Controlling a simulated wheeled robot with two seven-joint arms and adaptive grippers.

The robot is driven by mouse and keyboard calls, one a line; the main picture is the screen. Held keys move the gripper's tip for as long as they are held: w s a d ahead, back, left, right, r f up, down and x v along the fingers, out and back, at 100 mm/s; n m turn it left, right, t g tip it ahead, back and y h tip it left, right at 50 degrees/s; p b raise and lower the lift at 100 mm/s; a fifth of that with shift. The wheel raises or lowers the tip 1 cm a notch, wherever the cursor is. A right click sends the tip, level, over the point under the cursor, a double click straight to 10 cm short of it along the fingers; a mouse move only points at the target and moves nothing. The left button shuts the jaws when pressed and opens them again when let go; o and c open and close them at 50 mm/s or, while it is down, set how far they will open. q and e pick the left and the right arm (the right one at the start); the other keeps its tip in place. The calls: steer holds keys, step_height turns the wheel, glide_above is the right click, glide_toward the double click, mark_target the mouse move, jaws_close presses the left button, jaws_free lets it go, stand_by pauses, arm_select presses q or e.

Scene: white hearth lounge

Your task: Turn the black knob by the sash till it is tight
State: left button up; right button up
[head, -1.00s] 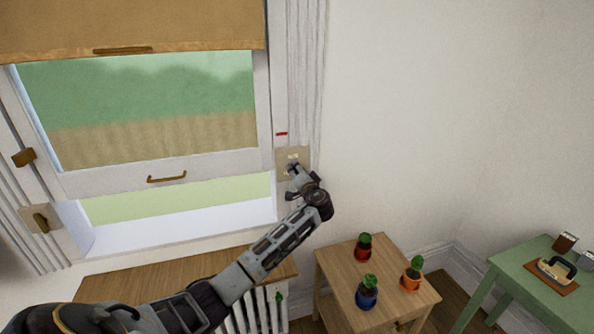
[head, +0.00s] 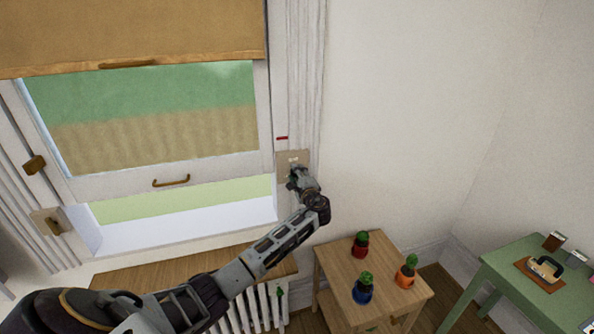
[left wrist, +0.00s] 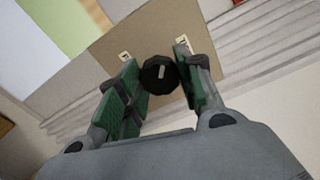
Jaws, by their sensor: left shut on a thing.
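The black knob (left wrist: 159,75) sits between the two green-padded fingers of my left gripper (left wrist: 158,68) in the left wrist view, with a pale mark on its face. My left gripper is shut on it. The knob stands on a beige plate (left wrist: 115,40), which shows in the head view (head: 285,158) on the frame right of the sash (head: 120,178). In the head view my left gripper (head: 294,181) is at this plate and hides the knob. The sash is raised, with an open gap below it. My right gripper is not in view.
A wooden side table (head: 375,262) with several small potted cacti stands below and right of my left arm. A green table (head: 525,283) is at the far right. A radiator (head: 255,308) is under the window. The wall right of the knob is bare.

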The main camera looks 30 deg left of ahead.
arm_select(q)
steer(key=m+p, duration=0.2)
steer(key=m, duration=0.7)
steer(key=shift+m, duration=0.4)
steer(key=shift+f, duration=0.1)
steer(key=o, duration=1)
steer(key=shift+o, duration=0.2)
steer(key=shift+d, duration=0.1)
